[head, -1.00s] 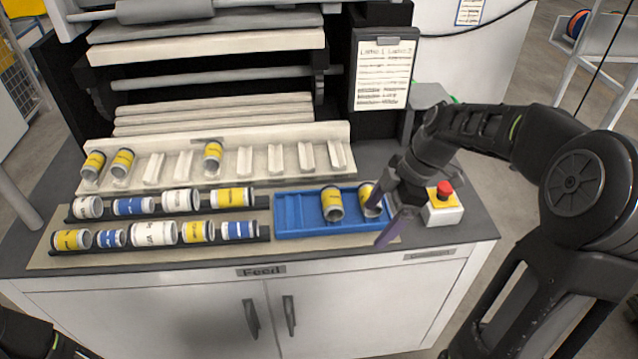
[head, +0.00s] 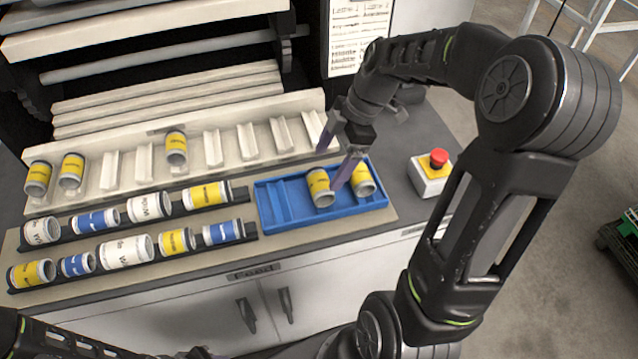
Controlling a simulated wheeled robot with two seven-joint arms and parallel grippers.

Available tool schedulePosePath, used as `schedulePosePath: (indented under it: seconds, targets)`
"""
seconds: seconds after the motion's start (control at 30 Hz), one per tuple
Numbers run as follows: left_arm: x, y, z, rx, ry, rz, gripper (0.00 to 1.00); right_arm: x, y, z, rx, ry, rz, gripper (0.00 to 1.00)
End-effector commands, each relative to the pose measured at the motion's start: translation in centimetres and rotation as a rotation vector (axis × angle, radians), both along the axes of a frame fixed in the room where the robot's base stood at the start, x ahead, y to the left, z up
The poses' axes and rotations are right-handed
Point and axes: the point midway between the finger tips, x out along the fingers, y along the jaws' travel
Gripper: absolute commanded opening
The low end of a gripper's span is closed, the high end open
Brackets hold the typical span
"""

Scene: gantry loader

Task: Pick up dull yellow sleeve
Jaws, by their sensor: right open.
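Several yellow-banded sleeves are in view; I cannot tell which one the task means by dull yellow. Two lie in the blue tray (head: 283,215): one yellow sleeve (head: 320,187) near its middle and another yellow sleeve (head: 363,180) at its right end. Other yellow sleeves are in the pale rack, such as one (head: 176,147) at its middle, and in the dark rails. My right gripper (head: 335,168) is open and empty above the back of the tray, its fingers close to the two tray sleeves. Of my left arm only links show at the bottom left; its gripper is not in view.
The pale rack (head: 230,150) with several empty cradles runs behind the tray. Dark rails left of the tray hold white, blue and yellow sleeves. A red emergency button (head: 438,158) on its box stands right of the tray.

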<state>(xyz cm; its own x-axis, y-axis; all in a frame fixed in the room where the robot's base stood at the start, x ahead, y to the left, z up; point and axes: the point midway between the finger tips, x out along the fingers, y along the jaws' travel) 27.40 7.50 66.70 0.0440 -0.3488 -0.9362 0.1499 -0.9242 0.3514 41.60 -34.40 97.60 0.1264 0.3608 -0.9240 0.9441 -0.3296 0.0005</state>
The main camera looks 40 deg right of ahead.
Motion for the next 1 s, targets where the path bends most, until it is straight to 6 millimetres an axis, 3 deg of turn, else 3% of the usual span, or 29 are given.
schedulePosePath:
  seconds: [0.13,0.5,0.8,1.0]
  targets:
    - [0.0,0.0,0.3,0.001,0.001,0.001,0.36,0.1,0.5,-1.2,0.001,0.002,0.000,0.85]
    - [0.0,0.0,0.5,0.002,0.002,0.001,0.36,0.2,0.7,-1.6,0.002,0.003,0.000,0.85]
    - [-0.2,0.1,1.9,0.005,0.008,0.003,0.36,0.6,2.1,-5.4,0.002,0.004,0.002,0.85]
    - [-0.3,0.1,1.9,0.006,0.008,0.002,0.36,0.7,2.3,-6.1,0.000,0.000,0.000,0.85]
